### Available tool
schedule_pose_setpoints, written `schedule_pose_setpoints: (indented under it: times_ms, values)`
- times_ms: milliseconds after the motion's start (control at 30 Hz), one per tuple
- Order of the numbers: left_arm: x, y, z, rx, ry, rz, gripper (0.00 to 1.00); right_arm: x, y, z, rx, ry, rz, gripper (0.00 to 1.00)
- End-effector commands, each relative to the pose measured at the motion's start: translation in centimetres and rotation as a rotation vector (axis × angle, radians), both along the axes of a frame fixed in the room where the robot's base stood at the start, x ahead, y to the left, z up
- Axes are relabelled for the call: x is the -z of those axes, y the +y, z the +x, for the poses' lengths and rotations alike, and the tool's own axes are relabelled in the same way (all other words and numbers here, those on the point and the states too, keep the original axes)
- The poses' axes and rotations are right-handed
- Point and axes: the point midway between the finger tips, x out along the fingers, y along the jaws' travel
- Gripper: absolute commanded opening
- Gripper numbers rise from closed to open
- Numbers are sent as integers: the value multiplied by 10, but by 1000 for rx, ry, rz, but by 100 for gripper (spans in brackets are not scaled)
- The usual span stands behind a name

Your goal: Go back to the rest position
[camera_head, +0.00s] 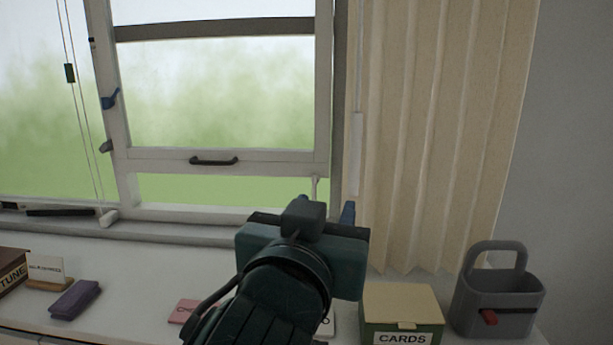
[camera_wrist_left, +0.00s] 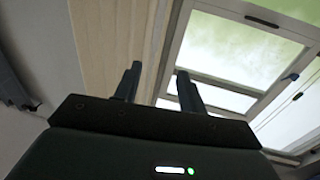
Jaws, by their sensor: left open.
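My left gripper (camera_head: 345,213) is raised in front of the window's lower right corner in the head view, its dark arm coming up from the bottom middle. The gripper body hides most of the fingers there. In the left wrist view my left gripper (camera_wrist_left: 157,80) shows two dark fingers standing apart with nothing between them. Behind the fingers are the curtain and the window, seen tilted.
A window (camera_head: 215,95) with a dark handle (camera_head: 213,161) is behind the gripper, beside a beige curtain (camera_head: 425,130). On the white counter are a CARDS box (camera_head: 402,312), a grey caddy (camera_head: 497,300), a purple block (camera_head: 74,299) and a pink item (camera_head: 183,310).

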Motion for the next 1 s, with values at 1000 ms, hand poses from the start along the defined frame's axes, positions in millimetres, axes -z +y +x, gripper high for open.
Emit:
schedule_pose_setpoints:
  times_ms: [1000]
  values:
    - [174,204,73,-314,126,680,41,-1,-1,1,1,-4,-2,36]
